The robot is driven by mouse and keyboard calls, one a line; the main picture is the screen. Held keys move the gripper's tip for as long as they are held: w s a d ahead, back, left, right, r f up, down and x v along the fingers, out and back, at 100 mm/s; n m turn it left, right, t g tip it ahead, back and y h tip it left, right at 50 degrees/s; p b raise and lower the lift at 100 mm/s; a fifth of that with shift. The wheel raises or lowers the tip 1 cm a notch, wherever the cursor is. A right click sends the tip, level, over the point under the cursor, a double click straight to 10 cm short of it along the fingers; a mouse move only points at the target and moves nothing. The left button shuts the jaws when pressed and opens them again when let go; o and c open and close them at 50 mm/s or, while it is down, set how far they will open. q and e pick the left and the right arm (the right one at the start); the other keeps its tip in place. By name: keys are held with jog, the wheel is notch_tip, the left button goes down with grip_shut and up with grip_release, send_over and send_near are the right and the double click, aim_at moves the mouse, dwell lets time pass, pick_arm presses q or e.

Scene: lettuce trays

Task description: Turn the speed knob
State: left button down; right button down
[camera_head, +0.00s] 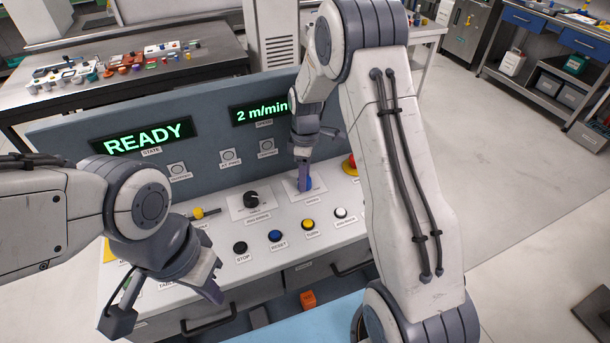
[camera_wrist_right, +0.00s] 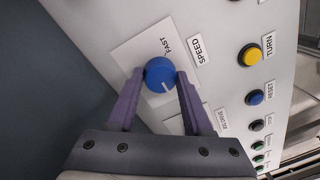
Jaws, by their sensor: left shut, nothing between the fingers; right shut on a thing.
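The blue speed knob (camera_wrist_right: 159,71) sits on a white plate marked FAST, beside a SPEED label (camera_wrist_right: 197,49). My right gripper (camera_wrist_right: 160,78) is shut on the knob, one finger on each side. The knob's white pointer line is on the side toward my gripper, away from the FAST mark. In the head view my right gripper (camera_head: 305,186) reaches down onto the knob and mostly hides it. The display (camera_head: 261,111) reads 2 m/min. My left gripper (camera_head: 214,293) is shut and empty in front of the panel's near edge.
A black selector knob (camera_head: 251,200) is left of the speed knob. Stop, reset (camera_head: 275,236), turn and white buttons line the front of the panel. A red emergency button (camera_head: 350,164) is partly hidden by my right arm. The READY display (camera_head: 145,137) stands behind.

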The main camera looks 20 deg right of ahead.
jog(key=n, duration=0.4)
jog(key=shift+w+r+n+p, duration=0.1)
jog(key=shift+n+p, duration=0.2)
jog(key=n, duration=0.4)
jog(key=shift+a+h+p, duration=0.1)
jog(key=shift+h+p, duration=0.2)
jog(key=shift+c, duration=1.6)
grip_release()
notch_tip(320, 180, up, 10)
jog(key=b, duration=0.1)
jog(key=shift+w+r, duration=0.15)
jog(key=shift+w, duration=0.15)
jog(key=shift+a, duration=0.15)
